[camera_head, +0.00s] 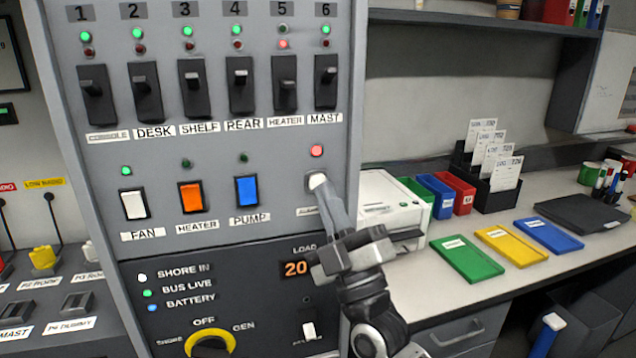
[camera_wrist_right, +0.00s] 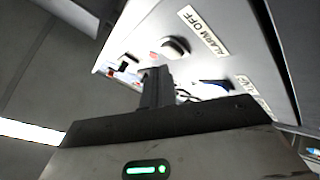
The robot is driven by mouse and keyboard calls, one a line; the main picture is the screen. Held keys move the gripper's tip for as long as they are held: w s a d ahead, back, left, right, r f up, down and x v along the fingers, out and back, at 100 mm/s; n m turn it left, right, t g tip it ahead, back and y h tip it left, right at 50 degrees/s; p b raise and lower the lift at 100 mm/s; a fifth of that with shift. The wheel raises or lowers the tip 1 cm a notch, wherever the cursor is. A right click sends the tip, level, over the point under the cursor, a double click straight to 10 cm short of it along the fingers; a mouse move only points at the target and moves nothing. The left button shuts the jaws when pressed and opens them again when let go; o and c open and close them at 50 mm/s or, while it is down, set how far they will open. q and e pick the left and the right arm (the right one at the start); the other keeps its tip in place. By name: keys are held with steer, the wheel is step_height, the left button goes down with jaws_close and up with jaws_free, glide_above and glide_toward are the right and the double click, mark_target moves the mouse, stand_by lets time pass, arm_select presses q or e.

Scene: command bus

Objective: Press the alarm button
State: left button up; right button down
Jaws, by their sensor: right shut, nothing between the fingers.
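The alarm button (camera_head: 313,179) is on the grey panel, below a lit red lamp (camera_head: 316,150) and above a small label partly covered by my gripper. In the right wrist view, a rounded button (camera_wrist_right: 175,46) sits beside the label "ALARM OFF" (camera_wrist_right: 203,31). My right gripper (camera_head: 322,187) is shut and empty, its fingertips right at the alarm button in the head view and partly covering it. In the wrist view the shut fingers (camera_wrist_right: 156,76) point at the panel. I cannot tell whether they touch the button. My left gripper is not in view.
The panel has a row of black breaker switches (camera_head: 241,85) above, and white, orange and blue rocker switches (camera_head: 247,190) to the left. A load display (camera_head: 296,268) is below. On the right, a white printer (camera_head: 385,205) and coloured folders stand on a counter.

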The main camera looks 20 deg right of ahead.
steer(key=shift+w, duration=0.1)
stand_by(0.3)
steer(key=shift+w, duration=0.3)
steer(key=shift+w, duration=0.4)
stand_by(0.6)
steer(key=shift+s, duration=0.15)
steer(key=shift+s+p, duration=0.35)
steer(key=shift+s, duration=0.3)
steer(key=s+p, duration=0.2)
steer(key=s, duration=0.3)
stand_by(0.4)
